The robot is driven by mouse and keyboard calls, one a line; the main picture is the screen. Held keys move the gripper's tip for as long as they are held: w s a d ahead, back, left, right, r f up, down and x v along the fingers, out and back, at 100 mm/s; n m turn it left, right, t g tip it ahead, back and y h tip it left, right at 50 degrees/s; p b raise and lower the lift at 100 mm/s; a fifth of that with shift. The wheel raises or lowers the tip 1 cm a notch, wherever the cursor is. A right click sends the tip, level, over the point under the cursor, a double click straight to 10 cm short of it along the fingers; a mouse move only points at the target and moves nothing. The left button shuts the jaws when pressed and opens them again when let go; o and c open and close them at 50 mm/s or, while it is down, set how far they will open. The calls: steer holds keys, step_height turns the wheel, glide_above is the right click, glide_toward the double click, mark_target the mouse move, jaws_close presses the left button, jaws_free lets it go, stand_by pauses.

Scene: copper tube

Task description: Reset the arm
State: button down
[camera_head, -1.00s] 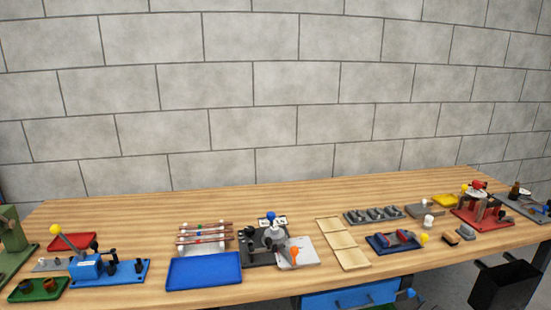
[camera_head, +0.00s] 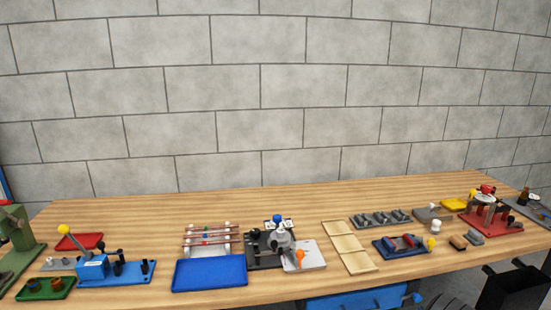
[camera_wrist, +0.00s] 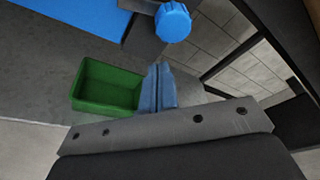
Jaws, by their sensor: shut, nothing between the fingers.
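My gripper (camera_wrist: 159,68) shows in the wrist view only, with its blue fingers shut together and nothing between them. It is over a grey floor, beside an open green bin (camera_wrist: 105,87) on its left. I cannot tell whether it touches the bin.
In the wrist view, a blue knob (camera_wrist: 173,22) and a blue panel (camera_wrist: 78,14) are near the gripper. In the head view, the wooden bench (camera_head: 330,200) carries several fixtures and trays along its front; its rear strip is clear. A black bin (camera_head: 512,288) is at lower right.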

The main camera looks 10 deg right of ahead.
steer(key=s+a+r+m+g+y, duration=0.1)
steer(key=s+a+r+m+y, duration=0.1)
steer(key=s+a+m, duration=0.3)
steer(key=w+d+f+n+t+h, duration=0.25)
steer(key=w+d+n+h, duration=0.25)
steer(key=w+d+n, duration=0.5)
steer(key=v, duration=1.4)
steer(key=shift+r+n, duration=0.3)
steer(key=shift+r, duration=0.05)
stand_by(0.6)
